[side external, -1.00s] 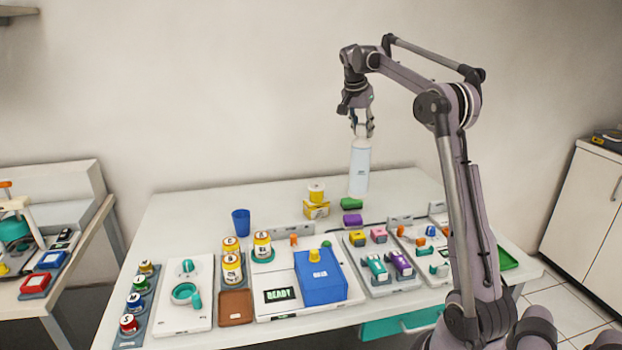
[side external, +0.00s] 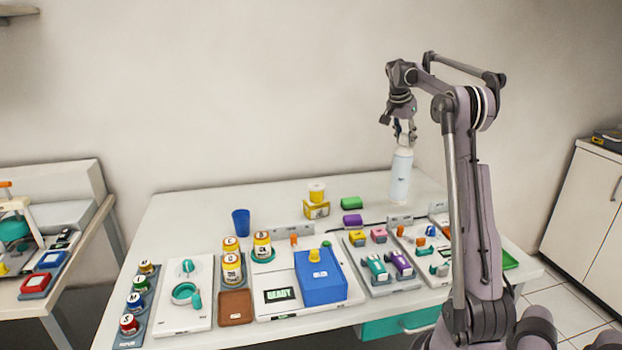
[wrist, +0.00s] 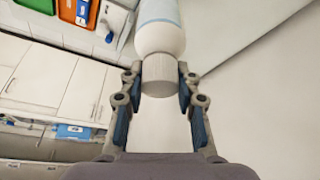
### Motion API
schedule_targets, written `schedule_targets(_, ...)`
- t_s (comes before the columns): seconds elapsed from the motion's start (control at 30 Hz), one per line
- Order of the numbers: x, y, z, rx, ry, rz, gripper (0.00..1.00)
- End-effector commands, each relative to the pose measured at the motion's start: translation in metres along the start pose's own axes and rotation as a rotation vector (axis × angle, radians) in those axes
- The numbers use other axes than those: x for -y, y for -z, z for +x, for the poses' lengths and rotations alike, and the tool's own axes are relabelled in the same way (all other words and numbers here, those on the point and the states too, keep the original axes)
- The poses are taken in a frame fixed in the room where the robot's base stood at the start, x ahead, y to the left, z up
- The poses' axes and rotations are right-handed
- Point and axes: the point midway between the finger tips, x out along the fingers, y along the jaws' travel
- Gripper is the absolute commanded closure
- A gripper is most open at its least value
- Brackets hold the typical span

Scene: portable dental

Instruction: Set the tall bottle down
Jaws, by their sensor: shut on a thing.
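The tall bottle (side external: 401,178) is white with a pale blue band and stands upright at the back right of the white table. My gripper (side external: 404,140) is above it, shut on its cap. In the wrist view, the two fingers of my gripper (wrist: 160,85) close on both sides of the cap, and the body of the tall bottle (wrist: 158,25) runs away beyond them. I cannot tell whether the bottle's base touches the table.
A yellow box with a roll (side external: 316,208) and a blue cup (side external: 241,222) stand farther left. Trays of small parts (side external: 380,262) are in front. Bare table (side external: 410,205) surrounds the bottle's base.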

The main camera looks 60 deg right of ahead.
Motion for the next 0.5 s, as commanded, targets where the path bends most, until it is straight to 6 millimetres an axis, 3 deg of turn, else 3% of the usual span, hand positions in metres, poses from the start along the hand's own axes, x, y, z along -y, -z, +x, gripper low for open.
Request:
schedule_targets(0.2, 0.038, -0.02, 0.017, 0.0, 0.001, -0.002, 1.0)
schedule_targets(0.5, 0.051, -0.03, 0.031, 0.0, 0.0, 0.0, 1.0)
